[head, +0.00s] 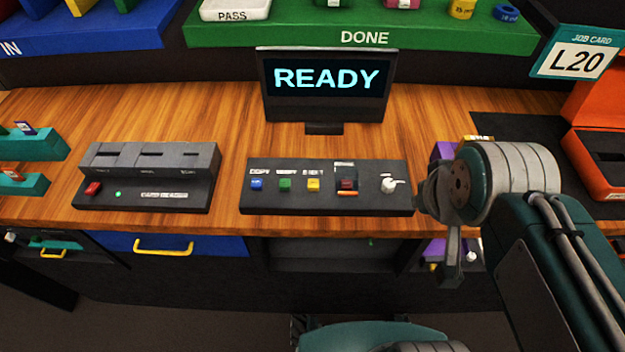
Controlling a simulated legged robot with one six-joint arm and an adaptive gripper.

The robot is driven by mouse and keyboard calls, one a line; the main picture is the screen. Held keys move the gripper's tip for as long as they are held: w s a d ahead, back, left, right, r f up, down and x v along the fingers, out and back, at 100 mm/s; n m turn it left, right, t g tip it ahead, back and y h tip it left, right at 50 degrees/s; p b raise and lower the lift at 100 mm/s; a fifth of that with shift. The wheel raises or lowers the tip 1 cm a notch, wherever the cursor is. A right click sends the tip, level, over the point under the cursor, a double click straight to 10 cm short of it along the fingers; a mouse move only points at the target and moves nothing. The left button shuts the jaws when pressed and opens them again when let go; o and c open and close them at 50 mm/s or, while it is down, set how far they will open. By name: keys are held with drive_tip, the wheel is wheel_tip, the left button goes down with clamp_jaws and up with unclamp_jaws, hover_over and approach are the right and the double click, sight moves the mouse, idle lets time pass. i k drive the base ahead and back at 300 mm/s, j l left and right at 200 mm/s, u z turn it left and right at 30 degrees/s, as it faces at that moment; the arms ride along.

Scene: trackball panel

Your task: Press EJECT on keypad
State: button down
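The keypad (270,204) is a dark panel on the wooden bench, below the screen. It has a blue button (257,184), a green button (285,184) and a yellow button (313,185). The small labels above them are blurred; the one over the yellow button looks like EJECT. Further right are a dark red button (347,184) in a framed housing and a white knob (388,185). My gripper (450,270) hangs at the keypad's right end, apart from the yellow button. It is seen from the side, so its finger opening is hidden.
A screen (325,88) reading READY stands behind the keypad. A slotted card reader (150,180) sits to the left. A purple item (442,152) is partly hidden behind my arm. An orange box (600,150) is at the right. Bare wood separates keypad and card reader.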

sight(312, 184)
drive_tip(key=k+j, duration=0.1)
drive_tip(key=j, duration=0.3)
drive_tip(key=k+j, duration=0.1)
drive_tip(key=j, duration=0.7)
drive_tip(key=k+j, duration=0.15)
drive_tip(key=j, duration=0.25)
drive_tip(key=z, duration=0.05)
